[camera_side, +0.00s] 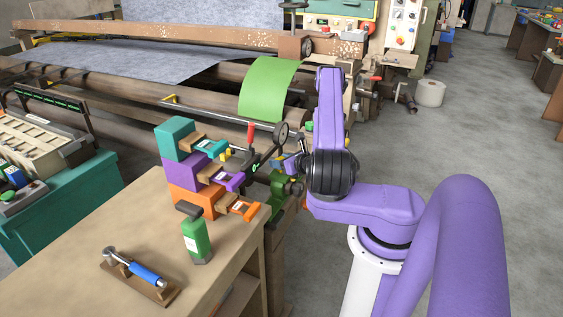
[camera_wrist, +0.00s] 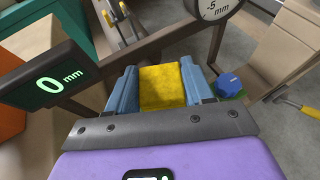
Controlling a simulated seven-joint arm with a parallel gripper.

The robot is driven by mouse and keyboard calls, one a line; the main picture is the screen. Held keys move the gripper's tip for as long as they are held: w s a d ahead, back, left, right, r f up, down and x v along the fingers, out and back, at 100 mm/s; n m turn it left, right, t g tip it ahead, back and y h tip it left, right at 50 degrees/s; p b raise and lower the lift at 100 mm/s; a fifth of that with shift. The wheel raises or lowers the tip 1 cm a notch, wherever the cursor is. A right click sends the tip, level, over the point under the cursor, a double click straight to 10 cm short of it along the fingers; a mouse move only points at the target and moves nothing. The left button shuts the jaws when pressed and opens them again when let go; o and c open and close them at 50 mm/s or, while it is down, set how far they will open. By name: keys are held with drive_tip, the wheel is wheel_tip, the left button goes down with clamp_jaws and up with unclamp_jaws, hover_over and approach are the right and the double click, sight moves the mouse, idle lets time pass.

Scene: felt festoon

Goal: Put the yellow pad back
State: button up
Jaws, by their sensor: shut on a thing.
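The yellow pad (camera_wrist: 162,87) shows in the middle of the wrist view, between the two blue fingers of my gripper (camera_wrist: 161,94). My gripper is shut on it, with a finger against its left and right sides. The pad's lower edge is hidden behind the grey plate across my gripper. In the side view my gripper (camera_side: 289,168) is beside the machine's front rail, right of the stacked blocks. The pad cannot be made out clearly there. A dial reading -5 mm (camera_wrist: 214,8) and a display reading 0 mm (camera_wrist: 47,82) stand close around my gripper.
Teal (camera_side: 174,138), purple (camera_side: 184,168) and orange (camera_side: 194,201) blocks are stacked on the wooden bench (camera_side: 75,262). A green bottle (camera_side: 195,240) and a blue-handled tool (camera_side: 147,274) are in front. A blue knob (camera_wrist: 229,84) is close right of my gripper. The bench's left front is clear.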

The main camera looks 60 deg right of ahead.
drive_tip(key=shift+f, duration=0.65)
drive_tip(key=o, duration=1)
drive_tip(key=shift+r, duration=0.55)
drive_tip(key=v, duration=1.2)
